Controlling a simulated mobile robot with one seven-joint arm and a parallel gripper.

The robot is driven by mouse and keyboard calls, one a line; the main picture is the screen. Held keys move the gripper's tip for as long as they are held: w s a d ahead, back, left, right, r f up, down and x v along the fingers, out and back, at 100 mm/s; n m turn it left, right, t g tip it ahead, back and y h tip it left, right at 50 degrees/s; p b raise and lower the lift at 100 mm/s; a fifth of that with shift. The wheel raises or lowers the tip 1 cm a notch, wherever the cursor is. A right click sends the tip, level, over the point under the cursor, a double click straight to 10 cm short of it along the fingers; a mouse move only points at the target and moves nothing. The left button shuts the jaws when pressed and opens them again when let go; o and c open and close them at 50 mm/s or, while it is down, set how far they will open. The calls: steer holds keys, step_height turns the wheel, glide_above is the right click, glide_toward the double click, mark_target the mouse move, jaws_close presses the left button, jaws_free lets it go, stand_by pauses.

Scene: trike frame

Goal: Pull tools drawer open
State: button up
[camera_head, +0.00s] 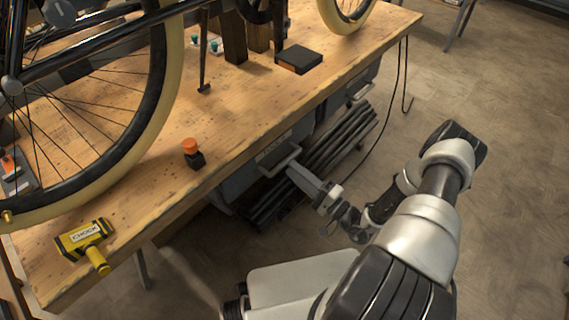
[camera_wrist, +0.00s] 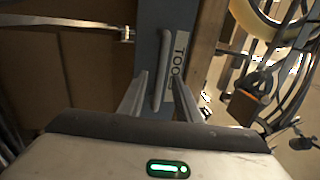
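The tools drawer (camera_head: 240,181) is a grey front under the workbench, and it looks closed. Its label, partly readable as "TOO", shows in the wrist view (camera_wrist: 181,58). The drawer's bar handle (camera_wrist: 164,62) runs nearly upright in the wrist view, and it also shows in the head view (camera_head: 279,163). My gripper (camera_wrist: 160,82) is open, with one finger on each side of the handle line and a visible gap on both sides. In the head view my gripper (camera_head: 296,172) reaches the handle from the right. Whether the fingers touch the handle is unclear.
The wooden workbench (camera_head: 235,120) carries a bicycle-like frame with wheels, an orange-topped button (camera_head: 191,150), a yellow chock (camera_head: 84,238) and a dark box (camera_head: 298,59). Dark bars (camera_head: 330,150) lie below the drawers. A cable hangs at the bench's right end.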

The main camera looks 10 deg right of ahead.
mark_target(284, 161)
steer(key=x, duration=0.5)
jaws_close()
